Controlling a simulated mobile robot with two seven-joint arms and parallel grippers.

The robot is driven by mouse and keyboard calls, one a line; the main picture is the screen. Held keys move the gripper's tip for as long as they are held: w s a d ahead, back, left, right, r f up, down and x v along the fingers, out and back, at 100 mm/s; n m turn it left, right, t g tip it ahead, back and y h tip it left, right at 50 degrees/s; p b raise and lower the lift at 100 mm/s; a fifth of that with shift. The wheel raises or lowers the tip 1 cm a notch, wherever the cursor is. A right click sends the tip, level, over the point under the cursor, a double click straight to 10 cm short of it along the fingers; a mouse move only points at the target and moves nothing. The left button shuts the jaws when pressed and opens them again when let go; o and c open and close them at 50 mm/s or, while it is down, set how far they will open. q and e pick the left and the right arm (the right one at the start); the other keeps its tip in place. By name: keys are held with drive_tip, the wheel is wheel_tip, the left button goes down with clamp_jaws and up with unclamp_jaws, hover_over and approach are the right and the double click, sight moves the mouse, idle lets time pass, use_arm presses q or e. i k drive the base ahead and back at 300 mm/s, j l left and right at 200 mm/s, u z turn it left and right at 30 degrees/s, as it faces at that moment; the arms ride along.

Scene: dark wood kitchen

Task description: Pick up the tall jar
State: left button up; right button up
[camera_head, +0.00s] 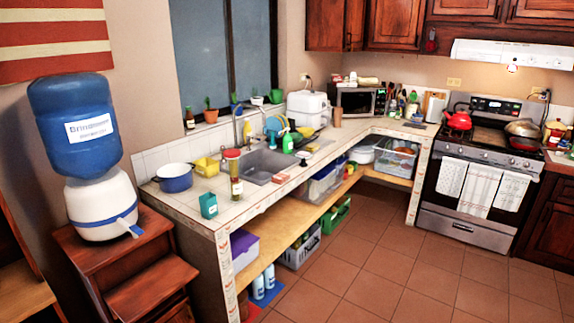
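A tall, narrow jar (236,184) with a red lid and yellowish-green contents stands upright on the near part of the tiled counter (222,187). It is in front of the sink's left end, close to the counter's front edge. A small teal container (208,205) stands to its left, nearer to me. Neither of my grippers shows in the head view, and nothing is seen touching the jar.
A blue pot (174,178) and a yellow container (206,167) stand behind the jar to the left. The sink (262,166) is to its right. A water dispenser (98,207) stands on a wooden cabinet at left. The tiled floor (390,270) is clear.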

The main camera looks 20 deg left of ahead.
sight(232, 165)
drive_tip(key=i+l+u, duration=0.1)
drive_tip(key=i+u, duration=0.25)
drive_tip(key=i+l+u, duration=0.15)
drive_tip(key=i+u, duration=0.2)
drive_tip(key=i+l+u, duration=0.65)
drive_tip(key=u, duration=0.2)
drive_tip(key=i+l+u, duration=0.25)
drive_tip(key=l+u, duration=0.25)
